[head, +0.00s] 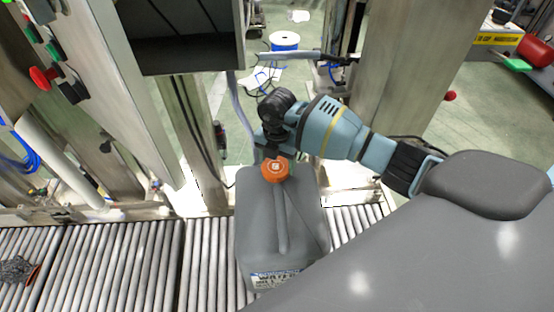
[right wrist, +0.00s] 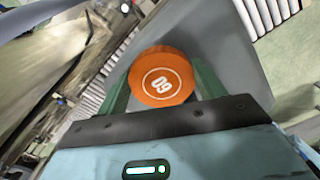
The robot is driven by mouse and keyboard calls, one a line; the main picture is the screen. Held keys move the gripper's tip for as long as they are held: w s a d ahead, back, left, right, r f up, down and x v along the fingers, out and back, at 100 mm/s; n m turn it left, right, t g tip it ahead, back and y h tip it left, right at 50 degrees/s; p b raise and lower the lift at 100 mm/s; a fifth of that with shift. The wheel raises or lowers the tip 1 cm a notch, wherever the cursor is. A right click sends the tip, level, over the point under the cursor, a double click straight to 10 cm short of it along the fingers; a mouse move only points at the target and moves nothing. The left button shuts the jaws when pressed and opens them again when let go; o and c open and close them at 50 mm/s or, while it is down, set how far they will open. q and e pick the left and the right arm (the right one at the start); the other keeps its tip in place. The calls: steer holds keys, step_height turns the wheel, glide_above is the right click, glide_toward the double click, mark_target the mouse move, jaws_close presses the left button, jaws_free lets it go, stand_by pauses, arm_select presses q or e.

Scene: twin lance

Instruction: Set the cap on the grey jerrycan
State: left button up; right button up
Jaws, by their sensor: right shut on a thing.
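The grey jerrycan (head: 256,215) stands upright on the roller conveyor in the head view, with a label low on its front. The orange cap (head: 275,170) is at the top of the jerrycan, at its far end. My right gripper (head: 272,158) is shut on the cap, which also shows between the green fingers in the right wrist view (right wrist: 162,78). The cap's top carries a white ring and number. The jerrycan's neck is hidden under the cap, so I cannot tell whether the cap touches it. My left gripper is not in view.
The roller conveyor (head: 115,262) runs across the front, with bare rollers left of the jerrycan. Metal posts (head: 395,80) and a dark box (head: 185,35) stand behind it. A dark mesh-like thing (head: 18,270) lies at the far left. A blue spool (head: 285,41) is on the floor behind.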

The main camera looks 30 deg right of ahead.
steer(key=shift+f, duration=0.35)
steer(key=o, duration=1)
step_height(320, 180, up, 8)
steer(key=shift+f, duration=0.1)
steer(key=shift+s, duration=0.1)
